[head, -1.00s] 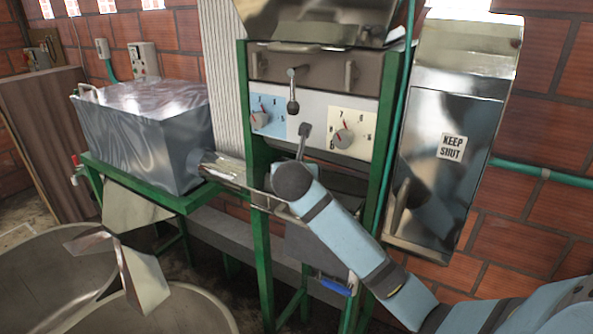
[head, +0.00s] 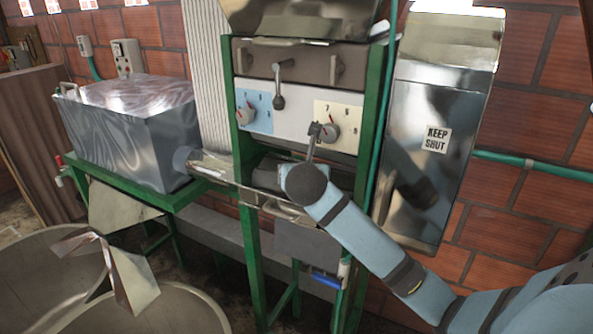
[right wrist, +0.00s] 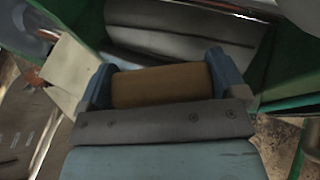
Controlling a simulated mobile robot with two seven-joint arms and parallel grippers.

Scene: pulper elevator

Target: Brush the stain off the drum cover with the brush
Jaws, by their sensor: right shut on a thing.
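My right gripper (right wrist: 162,74) is shut on a brown, wood-like block, the brush (right wrist: 160,86), held between its two blue-grey fingers. In the head view my right arm reaches in from the lower right, and its wrist hides most of the gripper and the brush in front of the green frame below the panel. A dark grey metal surface (right wrist: 180,42) lies just beyond the brush in the right wrist view; I cannot tell whether it is the drum cover or whether the brush touches it. I cannot make out the stain. My left gripper is not in view.
A grey metal box (head: 125,130) stands on a green stand at the left. A panel with two dials (head: 290,115) sits above my wrist. A metal cabinet marked KEEP SHUT (head: 420,160) is close on the right. Large round vats (head: 150,312) stand at the lower left.

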